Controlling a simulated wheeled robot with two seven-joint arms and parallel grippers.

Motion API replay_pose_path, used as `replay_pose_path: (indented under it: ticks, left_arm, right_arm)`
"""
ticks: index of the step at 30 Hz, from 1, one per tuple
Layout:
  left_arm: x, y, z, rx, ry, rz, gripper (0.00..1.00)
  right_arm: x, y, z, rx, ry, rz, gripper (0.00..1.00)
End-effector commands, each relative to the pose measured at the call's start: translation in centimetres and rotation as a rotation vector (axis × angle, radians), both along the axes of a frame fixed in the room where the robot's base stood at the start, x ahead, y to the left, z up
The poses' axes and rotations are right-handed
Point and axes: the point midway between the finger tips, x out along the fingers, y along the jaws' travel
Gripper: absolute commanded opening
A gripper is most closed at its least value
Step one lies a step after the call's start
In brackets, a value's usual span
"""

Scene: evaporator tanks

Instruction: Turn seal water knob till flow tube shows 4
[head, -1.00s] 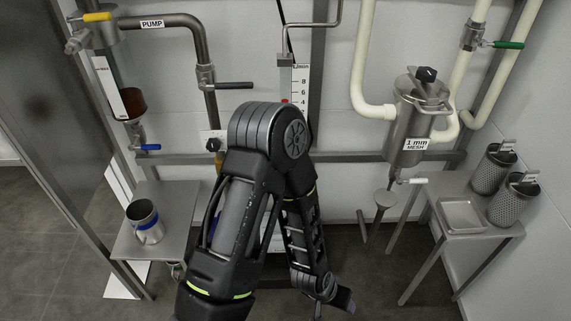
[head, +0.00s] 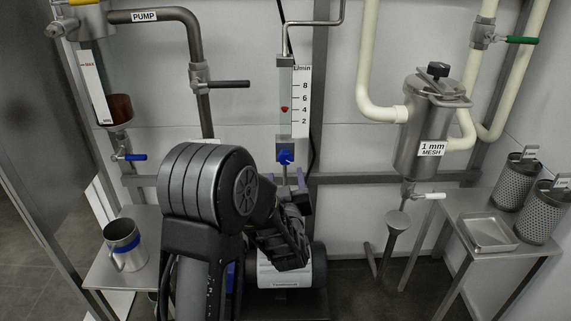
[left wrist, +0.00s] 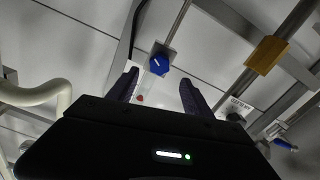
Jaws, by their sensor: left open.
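The flow tube (head: 285,85) stands upright on the wall beside a white scale (head: 302,95) marked 8, 6, 4, 2. Its red float (head: 285,109) sits level with the 4. The blue knob (head: 285,156) is at the tube's lower end and also shows in the left wrist view (left wrist: 159,64), with a pale line on its face. My left gripper (head: 287,184) is just below the knob in the head view. In the left wrist view its two fingers (left wrist: 160,90) are spread apart and empty, with the knob beyond their tips. My right gripper is not shown.
A pump (head: 285,270) is below the knob, partly hidden by my arm. A mesh strainer (head: 425,125) and white pipes are to the right. Side tables hold a steel jug (head: 122,245) at left and perforated baskets (head: 515,182) with a tray (head: 487,232) at right.

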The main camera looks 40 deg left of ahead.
Motion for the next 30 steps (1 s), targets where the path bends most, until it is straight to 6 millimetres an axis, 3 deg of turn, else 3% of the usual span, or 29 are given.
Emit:
replay_pose_path:
  ticks: [8, 21, 30]
  left_arm:
    - [0.8, 0.6, -0.1, 0.0, 0.0, -0.001, 0.59]
    - [5.7, 4.2, -0.2, 0.0, 0.0, -0.002, 0.59]
    - [6.3, 4.7, -0.1, -0.001, 0.002, -0.003, 0.59]
  right_arm:
    - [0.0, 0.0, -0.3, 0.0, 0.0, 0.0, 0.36]
    - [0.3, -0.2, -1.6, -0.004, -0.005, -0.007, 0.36]
    - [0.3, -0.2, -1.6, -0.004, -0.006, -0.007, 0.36]
